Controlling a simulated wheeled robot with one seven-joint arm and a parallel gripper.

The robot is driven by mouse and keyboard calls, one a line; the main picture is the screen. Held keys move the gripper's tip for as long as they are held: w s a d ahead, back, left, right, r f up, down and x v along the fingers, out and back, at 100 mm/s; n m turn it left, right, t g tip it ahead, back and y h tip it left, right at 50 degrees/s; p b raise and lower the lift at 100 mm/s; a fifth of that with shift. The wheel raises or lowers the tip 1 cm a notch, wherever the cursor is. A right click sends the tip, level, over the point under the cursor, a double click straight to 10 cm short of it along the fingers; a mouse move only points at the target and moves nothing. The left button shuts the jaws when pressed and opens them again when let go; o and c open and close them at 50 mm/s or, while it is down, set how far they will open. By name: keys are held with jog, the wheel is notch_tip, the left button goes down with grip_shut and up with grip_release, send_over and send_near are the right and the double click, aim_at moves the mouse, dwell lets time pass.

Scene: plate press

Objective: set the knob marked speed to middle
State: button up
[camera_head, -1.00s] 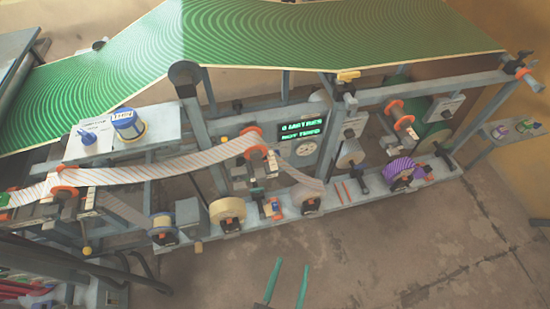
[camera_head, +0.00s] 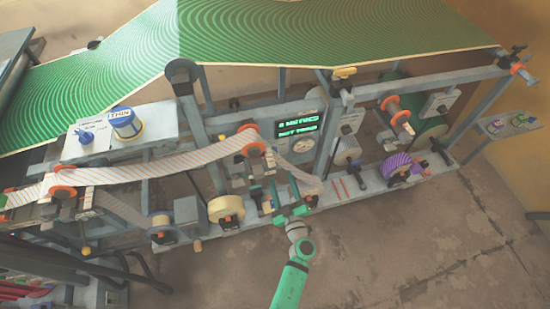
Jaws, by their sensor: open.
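No lettering reading "speed" is legible in the head view, so I cannot tell which part is that knob. A pale round dial (camera_head: 303,146) sits on the grey panel under a lit green display (camera_head: 298,126); its setting is too small to read. My gripper (camera_head: 285,190), with two thin green fingers, is open and in front of the machine's lower rail. Its fingers overlap the small parts below the dial in the picture; I cannot tell whether they touch. They hide some of those parts.
A cream roll (camera_head: 226,208) is left of my gripper, and a purple striped roll (camera_head: 396,167) is to the right. A striped web (camera_head: 150,169) crosses the left half. A blue part (camera_head: 86,136) stands on the upper left shelf. The floor (camera_head: 400,245) in front is clear.

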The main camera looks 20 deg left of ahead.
aim_at(274, 156)
jog(key=x, duration=1.1)
jog(key=shift+w+a+f, duration=0.1)
jog(key=shift+w+f, duration=0.1)
jog(key=shift+w, duration=0.05)
jog(key=shift+c, duration=0.3)
jog(key=c, duration=1)
